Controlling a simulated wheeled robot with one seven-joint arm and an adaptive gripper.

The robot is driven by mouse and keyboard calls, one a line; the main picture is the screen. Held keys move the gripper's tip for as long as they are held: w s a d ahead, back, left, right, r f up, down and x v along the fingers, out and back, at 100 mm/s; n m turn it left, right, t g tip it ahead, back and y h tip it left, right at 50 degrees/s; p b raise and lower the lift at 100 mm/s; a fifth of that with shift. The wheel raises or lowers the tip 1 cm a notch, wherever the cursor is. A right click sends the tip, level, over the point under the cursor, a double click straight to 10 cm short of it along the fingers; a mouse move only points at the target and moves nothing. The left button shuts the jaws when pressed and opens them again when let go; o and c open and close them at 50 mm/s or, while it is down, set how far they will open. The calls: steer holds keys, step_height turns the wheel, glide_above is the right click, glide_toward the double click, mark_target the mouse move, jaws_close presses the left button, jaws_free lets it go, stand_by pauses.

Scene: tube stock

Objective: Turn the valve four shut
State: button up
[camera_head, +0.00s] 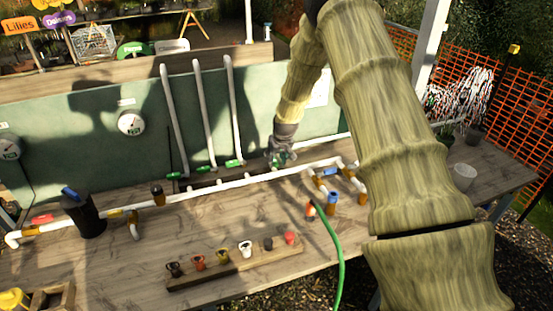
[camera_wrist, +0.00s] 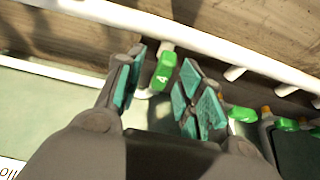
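In the wrist view, a green valve handle (camera_wrist: 163,72) with a pale mark that looks like a 4 stands between the two teal-padded fingers of my gripper (camera_wrist: 164,88). The fingers are apart, with a visible gap on each side of the handle. The handle lies lengthwise along its short white pipe stub. Other green handles (camera_wrist: 242,114) to the right lie crosswise. In the head view my gripper (camera_head: 283,158) is at the back of the bench, right of three green handles (camera_head: 235,163), and it mostly hides the valve there.
A long white pipe (camera_head: 200,193) runs across the bench in front of the valves. White upright pipes (camera_head: 205,115) rise against the green back panel (camera_head: 90,150). A green hose (camera_head: 334,240) hangs over the front edge. A wooden rack (camera_head: 215,271) holds several small fittings.

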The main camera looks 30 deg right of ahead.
steer(key=shift+w+a+f, duration=0.1)
steer(key=shift+w+f, duration=0.6)
steer(key=shift+w, duration=0.1)
steer(key=shift+c, duration=1.3)
steer(key=shift+r, duration=0.1)
steer(key=c, duration=0.4)
steer(key=shift+s+r, duration=0.2)
steer(key=shift+s, duration=0.15)
jaws_close()
